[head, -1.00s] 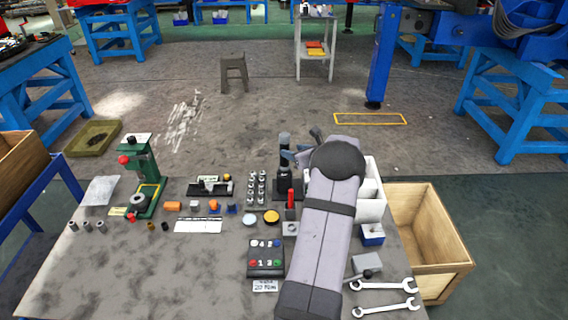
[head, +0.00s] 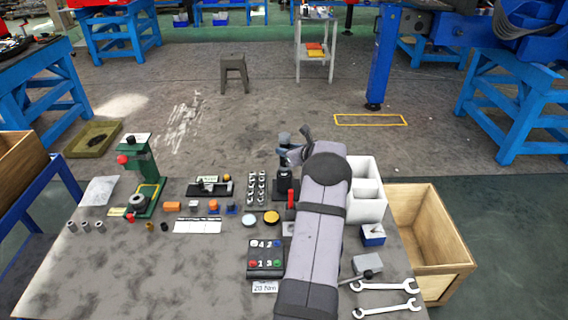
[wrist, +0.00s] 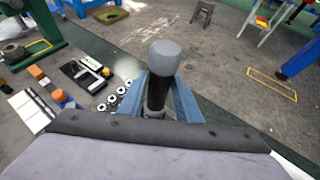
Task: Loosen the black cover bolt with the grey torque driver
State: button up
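The grey torque driver (head: 284,138) stands upright in a dark holder at the back of the bench, with a grey cap on a black body. In the wrist view the driver (wrist: 158,88) stands between the two blue fingers. My gripper (head: 296,148) reaches it from the right with its fingers apart in the head view. The wrist view does not clearly show whether the fingers touch it. I cannot pick out the black cover bolt for certain. A black plate (head: 265,271) with coloured, numbered round spots lies in front of the driver, left of my arm.
A green press (head: 143,170) stands at the left. A rack of sockets (head: 257,190) is left of the driver. White bins (head: 367,205) stand right of my arm. Two wrenches (head: 386,308) lie front right. A wooden crate (head: 447,262) is beside the bench. The front left bench is clear.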

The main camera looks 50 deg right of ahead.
jog(key=c, duration=0.5)
jog(key=shift+w+d+r, duration=0.1)
jog(key=shift+r, duration=0.2)
grip_shut()
jog(key=shift+r+p, duration=3.95)
jog(key=shift+r, duration=1.65)
